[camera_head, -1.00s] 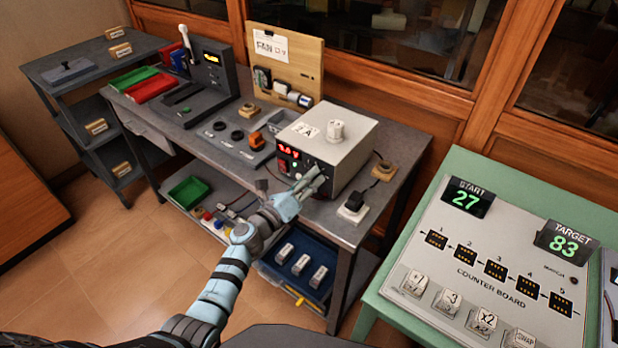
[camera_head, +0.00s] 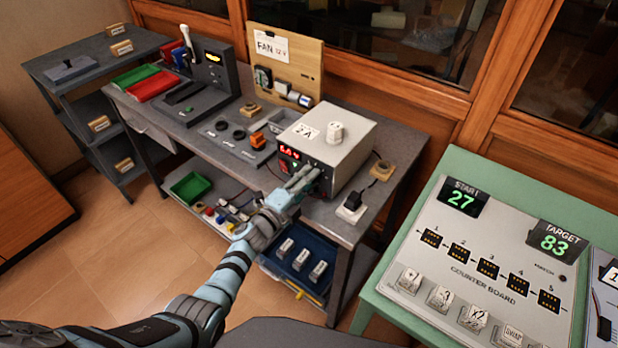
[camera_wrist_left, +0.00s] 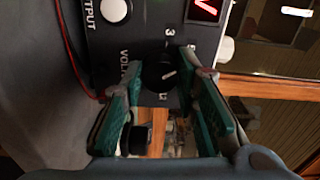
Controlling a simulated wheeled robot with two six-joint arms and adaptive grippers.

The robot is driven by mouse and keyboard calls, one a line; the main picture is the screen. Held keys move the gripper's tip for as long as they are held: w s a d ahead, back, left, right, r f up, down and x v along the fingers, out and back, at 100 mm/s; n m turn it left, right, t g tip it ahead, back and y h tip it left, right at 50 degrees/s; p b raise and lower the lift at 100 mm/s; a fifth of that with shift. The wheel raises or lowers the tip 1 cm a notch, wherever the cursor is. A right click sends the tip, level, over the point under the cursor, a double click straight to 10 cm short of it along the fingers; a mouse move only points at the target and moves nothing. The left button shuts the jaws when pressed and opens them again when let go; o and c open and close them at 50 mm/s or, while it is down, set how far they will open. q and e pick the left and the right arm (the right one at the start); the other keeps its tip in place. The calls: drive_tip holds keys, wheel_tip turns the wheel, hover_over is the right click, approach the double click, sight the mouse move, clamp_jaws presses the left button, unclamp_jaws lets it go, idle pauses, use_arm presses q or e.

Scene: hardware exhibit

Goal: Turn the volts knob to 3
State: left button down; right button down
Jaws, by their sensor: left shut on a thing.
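The power supply (camera_head: 345,152) is a pale box with a dark front on the grey bench. Its red display (camera_head: 289,152) is lit, but I cannot read the digits surely. In the left wrist view, the black volts knob (camera_wrist_left: 158,75) has a white pointer line directed right and slightly up. A 3 is printed above it and a 12 below it. My left gripper (camera_head: 308,174) is at the front of the supply; in the wrist view its green-padded fingers (camera_wrist_left: 160,88) are on either side of the knob, shut on it. My right gripper is not in view.
A black plug block (camera_head: 350,207) stands right of the gripper near the bench edge. A white knob-like piece (camera_head: 335,132) is on top of the supply. A blue bin (camera_head: 268,262) sits on the lower shelf. The green table with the counter board (camera_head: 480,250) is at the right.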

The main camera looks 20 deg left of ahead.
use_arm(q)
drive_tip(key=n+p, duration=0.1)
drive_tip(key=n, duration=0.3)
drive_tip(key=shift+n, duration=0.3)
drive_tip(key=n+p, duration=0.1)
drive_tip(key=n, duration=0.3)
drive_tip(key=shift+s+f, duration=0.1)
drive_tip(key=shift+n, duration=0.3)
drive_tip(key=c, duration=1.3)
unclamp_jaws()
drive_tip(key=v, duration=1.2)
